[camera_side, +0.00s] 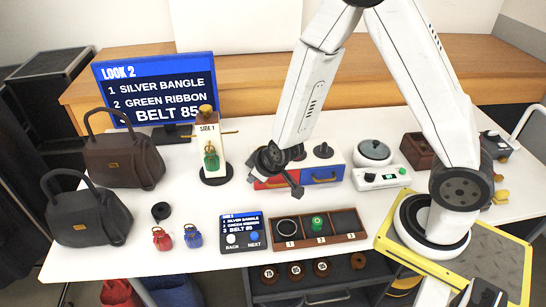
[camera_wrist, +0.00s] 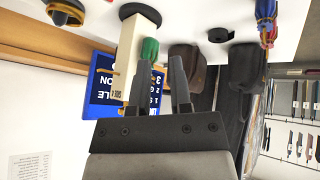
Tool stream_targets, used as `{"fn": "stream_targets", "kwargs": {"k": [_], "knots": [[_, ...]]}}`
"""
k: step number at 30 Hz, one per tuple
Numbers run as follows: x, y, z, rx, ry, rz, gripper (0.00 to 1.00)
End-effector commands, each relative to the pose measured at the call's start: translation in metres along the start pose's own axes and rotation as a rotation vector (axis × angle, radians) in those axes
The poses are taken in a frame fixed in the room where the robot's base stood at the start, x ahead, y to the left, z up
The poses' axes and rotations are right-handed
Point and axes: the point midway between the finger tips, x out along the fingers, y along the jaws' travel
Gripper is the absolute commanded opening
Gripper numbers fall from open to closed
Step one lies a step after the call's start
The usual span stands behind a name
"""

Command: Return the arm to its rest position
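My gripper (camera_side: 276,178) hangs above the table's middle, in front of the blue and red drawer box (camera_side: 322,175). In the wrist view its two dark fingers (camera_wrist: 161,80) stand apart with nothing between them. A green item (camera_side: 211,157) hangs on the white stand marked SIDE 1 (camera_side: 208,137), to the left of my gripper. In the wrist view the green item (camera_wrist: 150,48) shows upside down beyond the fingers.
A screen (camera_side: 160,87) reads LOOK 2, silver bangle, green ribbon, belt 85. Two dark handbags (camera_side: 123,163) stand at left. Red (camera_side: 162,239) and blue (camera_side: 193,236) pouches and a tablet (camera_side: 244,232) lie at the front. Rolls marked 75 and 85 sit in a lower drawer (camera_side: 345,279).

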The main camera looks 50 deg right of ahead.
Motion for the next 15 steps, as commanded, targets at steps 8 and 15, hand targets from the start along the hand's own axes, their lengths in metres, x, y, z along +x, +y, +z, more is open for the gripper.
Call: {"fn": "stream_targets", "kwargs": {"k": [8,15], "knots": [[-0.056,0.003,0.005,0.103,-0.11,-0.119,0.25],[-0.104,0.011,0.025,0.172,-0.237,-0.157,0.25]]}}
